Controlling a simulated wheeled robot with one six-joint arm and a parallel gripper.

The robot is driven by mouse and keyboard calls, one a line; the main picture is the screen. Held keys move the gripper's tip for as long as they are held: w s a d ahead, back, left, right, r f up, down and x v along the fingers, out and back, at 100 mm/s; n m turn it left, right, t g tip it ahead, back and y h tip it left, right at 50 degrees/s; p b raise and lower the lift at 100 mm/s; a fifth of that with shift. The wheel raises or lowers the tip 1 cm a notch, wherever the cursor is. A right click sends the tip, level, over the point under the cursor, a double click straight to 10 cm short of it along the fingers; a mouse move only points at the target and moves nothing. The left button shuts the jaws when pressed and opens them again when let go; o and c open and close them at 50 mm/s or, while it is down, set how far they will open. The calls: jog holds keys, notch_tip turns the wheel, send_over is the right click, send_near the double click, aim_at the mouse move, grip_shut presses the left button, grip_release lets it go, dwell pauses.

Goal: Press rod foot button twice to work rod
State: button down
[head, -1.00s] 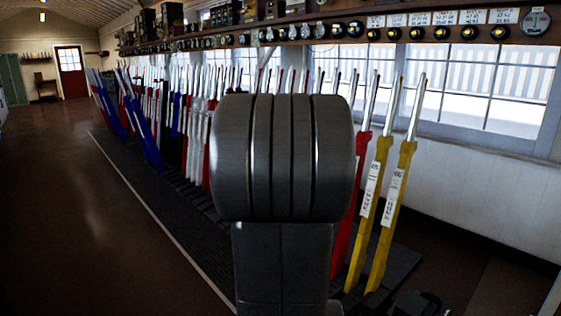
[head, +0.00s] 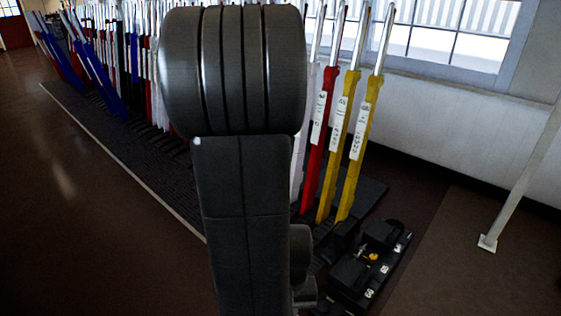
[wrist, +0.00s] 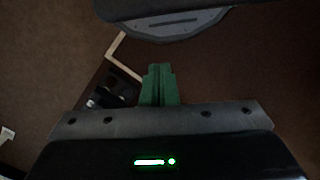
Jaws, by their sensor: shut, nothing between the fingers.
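A low black floor unit (head: 368,262) stands at the near right end of the lever frame in the head view. It carries dark blocks, a small yellow-orange part (head: 371,257) and several small white labels. I cannot tell which part is the rod button. In the wrist view my gripper (wrist: 160,72) shows as two green fingers, shut and empty, pointing over brown floor. A dark object with pale parts (wrist: 112,88), perhaps the same unit, lies left of the fingers and is partly hidden by the gripper body. My gripper does not show in the head view.
A row of levers runs back left; a red one (head: 320,135) and two yellow ones (head: 365,130) are nearest the unit. A pale slanting post (head: 515,195) stands on the floor at right. Floor between post and unit is clear. My arm hides the middle.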

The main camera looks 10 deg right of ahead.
jog(key=w+a+f+m+t+y+b, duration=0.1)
jog(key=w+a+f+m+b, duration=0.3)
jog(key=w+f, duration=0.5)
jog(key=w+a+f+m+t+y+b, duration=0.2)
jog(key=w+a+f+m+y+b, duration=0.2)
jog(key=f, duration=1.7)
jog(key=w+a+f+m+t+y+b, duration=0.1)
jog(key=w+a+f+m+y+b, duration=0.2)
jog(key=w+a+f+b, duration=0.5)
jog(key=w+a+f+m, duration=0.1)
jog(key=w+a+f, duration=0.2)
jog(key=w+f, duration=0.3)
jog(key=shift+a+f+t, duration=0.15)
jog(key=shift+f+t, duration=0.15)
jog(key=shift+f, duration=0.3)
jog(key=shift+m, duration=0.3)
